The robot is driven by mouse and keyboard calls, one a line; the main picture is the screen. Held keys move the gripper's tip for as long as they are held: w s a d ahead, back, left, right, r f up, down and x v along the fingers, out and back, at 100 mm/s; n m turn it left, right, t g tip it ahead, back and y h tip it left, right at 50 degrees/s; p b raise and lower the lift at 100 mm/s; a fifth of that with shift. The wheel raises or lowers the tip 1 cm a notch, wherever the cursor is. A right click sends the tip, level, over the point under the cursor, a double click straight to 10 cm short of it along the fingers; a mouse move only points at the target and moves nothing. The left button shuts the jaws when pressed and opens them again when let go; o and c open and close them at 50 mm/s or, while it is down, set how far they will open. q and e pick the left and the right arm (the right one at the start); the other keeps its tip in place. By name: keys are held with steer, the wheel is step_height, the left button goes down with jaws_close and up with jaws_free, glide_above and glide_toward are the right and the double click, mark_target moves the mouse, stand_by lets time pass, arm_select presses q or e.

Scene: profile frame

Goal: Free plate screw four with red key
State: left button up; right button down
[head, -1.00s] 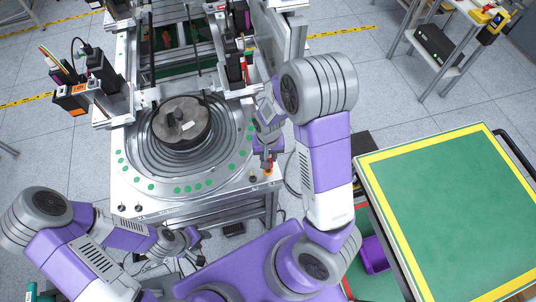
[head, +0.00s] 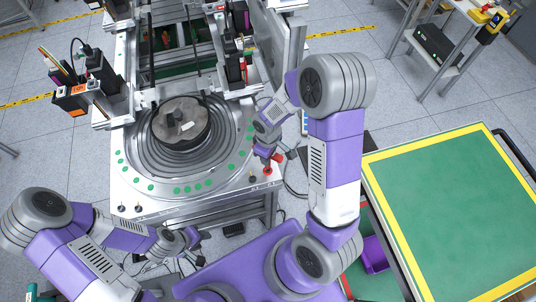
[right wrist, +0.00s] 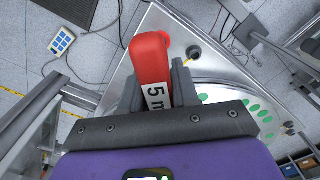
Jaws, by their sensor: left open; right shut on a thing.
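My right gripper (head: 267,160) is at the near right corner of the steel plate (head: 125,187). It is shut on the red key (right wrist: 150,60), whose label "5 m" is partly hidden by the fingers in the right wrist view. The key lies over the plate's corner; I cannot tell whether its tip sits in a screw. A small dark knob or screw (right wrist: 193,52) stands beside the key, apart from it. I cannot tell which screw is number four. My left gripper (head: 192,238) is open and empty, low in front of the plate's near edge.
A round ringed fixture with a dark disc (head: 180,123) fills the plate's middle. Green dots surround it. A green table with a yellow border (head: 450,200) stands at the right.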

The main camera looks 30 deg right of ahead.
steer(key=shift+r+p, duration=2.15)
steer(key=shift+r, duration=0.75)
